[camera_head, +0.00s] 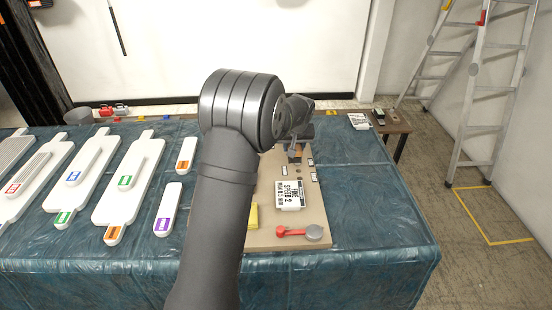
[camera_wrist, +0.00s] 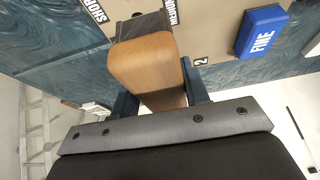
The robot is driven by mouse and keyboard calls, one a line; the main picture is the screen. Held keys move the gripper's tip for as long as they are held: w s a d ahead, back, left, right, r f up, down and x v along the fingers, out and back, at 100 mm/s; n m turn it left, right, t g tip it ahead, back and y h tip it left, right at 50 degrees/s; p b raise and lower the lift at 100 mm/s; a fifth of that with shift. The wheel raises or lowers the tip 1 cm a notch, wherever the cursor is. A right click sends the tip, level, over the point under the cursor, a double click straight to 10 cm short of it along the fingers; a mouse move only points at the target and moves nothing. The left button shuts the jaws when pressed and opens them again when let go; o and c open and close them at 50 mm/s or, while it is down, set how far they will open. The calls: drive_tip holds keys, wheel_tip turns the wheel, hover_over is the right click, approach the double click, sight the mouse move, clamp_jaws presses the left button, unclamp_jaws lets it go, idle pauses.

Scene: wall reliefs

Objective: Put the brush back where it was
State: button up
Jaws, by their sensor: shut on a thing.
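My gripper (camera_head: 296,136) is over the far part of a tan board (camera_head: 262,237) on the table, partly hidden behind my own wrist. In the wrist view, my gripper (camera_wrist: 160,95) has its two dark blue fingers on either side of the brush (camera_wrist: 145,62), a brown wooden block with a dark end. The dark end points towards the board (camera_wrist: 214,72), between a label beginning "SHOR" and another partly hidden label. The brush also shows small in the head view (camera_head: 294,152). I cannot tell whether its dark end touches the board.
A blue block marked "FINE" (camera_wrist: 262,31) lies beside the brush. A white "FINE SPEED 2" card (camera_head: 290,195), a yellow block (camera_head: 253,216) and a red-and-grey tool (camera_head: 300,233) are nearer on the board. White paddle-like plates (camera_head: 130,180) fill the left.

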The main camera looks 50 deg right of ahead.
hover_over(276, 161)
drive_tip(key=a, duration=0.1)
drive_tip(key=f, duration=0.3)
drive_tip(key=s+f, duration=0.1)
drive_tip(key=f, duration=0.1)
drive_tip(key=shift+f, duration=1.9)
drive_tip(key=shift+f, duration=0.15)
drive_tip(key=o, duration=0.9)
drive_tip(key=shift+o, duration=0.2)
drive_tip(key=shift+r, duration=0.25)
drive_tip(key=v, duration=1.1)
drive_tip(key=shift+a+r, duration=0.15)
drive_tip(key=shift+r, duration=0.2)
